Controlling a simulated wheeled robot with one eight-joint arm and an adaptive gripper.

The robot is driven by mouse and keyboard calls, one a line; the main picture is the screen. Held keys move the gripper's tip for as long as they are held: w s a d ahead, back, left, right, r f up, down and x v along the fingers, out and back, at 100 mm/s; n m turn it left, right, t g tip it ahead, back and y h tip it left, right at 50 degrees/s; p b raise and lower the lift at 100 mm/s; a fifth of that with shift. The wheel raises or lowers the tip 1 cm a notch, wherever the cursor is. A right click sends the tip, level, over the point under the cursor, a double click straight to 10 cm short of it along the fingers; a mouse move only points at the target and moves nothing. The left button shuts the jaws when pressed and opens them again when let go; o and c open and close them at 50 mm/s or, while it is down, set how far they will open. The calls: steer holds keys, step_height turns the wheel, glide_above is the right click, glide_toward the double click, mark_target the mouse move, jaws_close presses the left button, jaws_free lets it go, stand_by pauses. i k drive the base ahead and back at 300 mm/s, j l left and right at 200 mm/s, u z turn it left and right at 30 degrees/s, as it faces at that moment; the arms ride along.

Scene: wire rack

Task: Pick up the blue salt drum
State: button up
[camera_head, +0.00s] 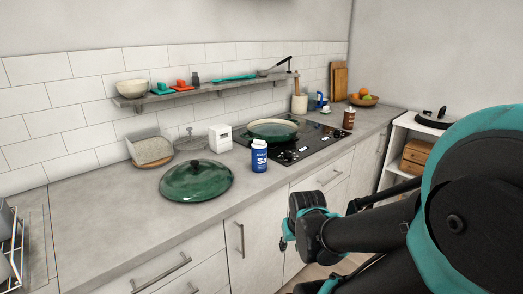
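The blue salt drum (259,157) stands upright on the grey counter, with a white top and white lettering. It is in front of the left side of the black hob, just right of a green lid. My arm comes in from the right side of the picture. Its end, around my gripper (287,236), is in front of the counter edge, below and to the right of the drum and apart from it. The fingers are small and partly hidden, so I cannot see whether they are open or shut.
The green pot lid (196,181) lies close to the drum's left. A white box (220,138) and a green pan (272,129) on the hob (310,142) stand behind. A shelf (205,92) runs along the wall. The counter (100,215) at left front is clear.

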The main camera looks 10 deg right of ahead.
mark_target(259, 157)
steer(key=z, duration=1.1)
steer(key=k+j+z, duration=0.1)
steer(key=j+z, duration=0.2)
steer(key=k+j+z, duration=0.15)
steer(key=j+z, duration=0.15)
steer(key=j, duration=0.2)
